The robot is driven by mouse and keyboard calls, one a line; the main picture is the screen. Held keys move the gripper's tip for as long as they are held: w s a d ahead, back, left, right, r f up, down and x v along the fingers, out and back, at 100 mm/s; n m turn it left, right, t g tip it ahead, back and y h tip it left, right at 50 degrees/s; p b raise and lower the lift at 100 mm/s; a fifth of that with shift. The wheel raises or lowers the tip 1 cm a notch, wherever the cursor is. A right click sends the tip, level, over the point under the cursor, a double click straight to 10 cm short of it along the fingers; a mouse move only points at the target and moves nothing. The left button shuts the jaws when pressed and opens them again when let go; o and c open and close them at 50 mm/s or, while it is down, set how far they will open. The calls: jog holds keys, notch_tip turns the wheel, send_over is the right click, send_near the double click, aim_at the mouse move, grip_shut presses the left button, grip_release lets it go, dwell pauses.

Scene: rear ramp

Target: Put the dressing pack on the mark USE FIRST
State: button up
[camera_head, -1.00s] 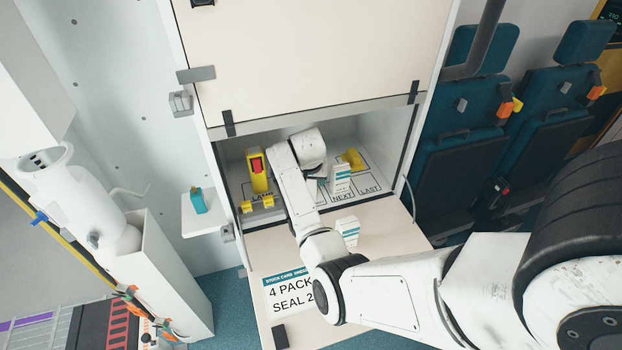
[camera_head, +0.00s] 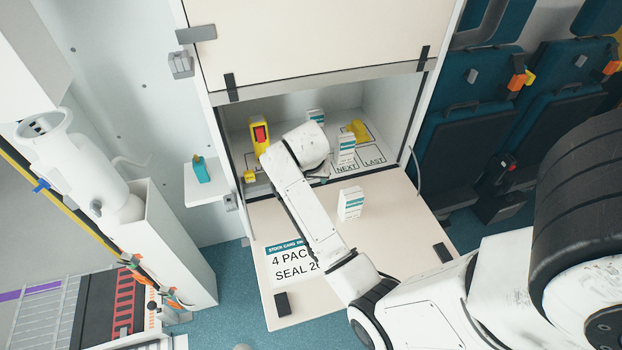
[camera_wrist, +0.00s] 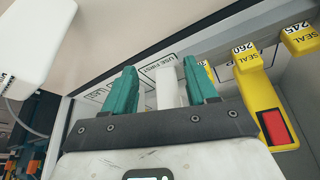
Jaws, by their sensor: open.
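In the head view a white and teal pack (camera_head: 346,148) stands in the open locker by the mark NEXT (camera_head: 346,169). A similar pack (camera_head: 315,116) stands farther back, partly hidden by my arm. A third pack (camera_head: 351,203) stands on the lowered flap. I cannot read which is the dressing pack. My arm reaches into the locker and hides its left middle floor. In the wrist view my gripper (camera_wrist: 162,88) has its green fingers apart, with a plain white block (camera_wrist: 170,88) seen between them; contact cannot be told. The mark USE FIRST (camera_wrist: 160,66) shows just beyond.
A yellow item (camera_head: 358,130) lies behind the mark LAST (camera_head: 374,161). The flap (camera_head: 400,225) is clear at its right.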

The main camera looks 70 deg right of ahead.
jog(key=shift+s+a, duration=0.1)
jog(key=shift+a, duration=0.25)
jog(key=s+a+n, duration=0.1)
jog(key=a+n, duration=0.1)
jog(key=a, duration=0.1)
jog(key=s+a+f+n+y, duration=0.1)
jog(key=s+a+n, duration=0.1)
jog(key=a, duration=0.2)
jog(key=s+a+f+n, duration=0.1)
jog(key=a+n, duration=0.1)
jog(key=a, duration=0.1)
jog(key=shift+s+a+f, duration=0.15)
jog(key=shift+s+f, duration=0.1)
jog(key=shift+s, duration=0.15)
jog(key=s+a+n+y, duration=0.1)
jog(key=s+a+n, duration=0.1)
jog(key=s+a, duration=0.1)
jog(key=s+a+n+y, duration=0.1)
jog(key=s+a+n, duration=0.2)
jog(key=a, duration=0.3)
jog(key=s+a+n+y, duration=0.1)
jog(key=s+a+n, duration=0.1)
jog(key=a+n, duration=0.1)
jog(key=shift+s+a+f, duration=0.2)
jog(key=shift+a, duration=0.2)
jog(key=shift+s+a+f, duration=0.15)
jog(key=shift+s+a, duration=0.05)
jog(key=shift+a, duration=0.2)
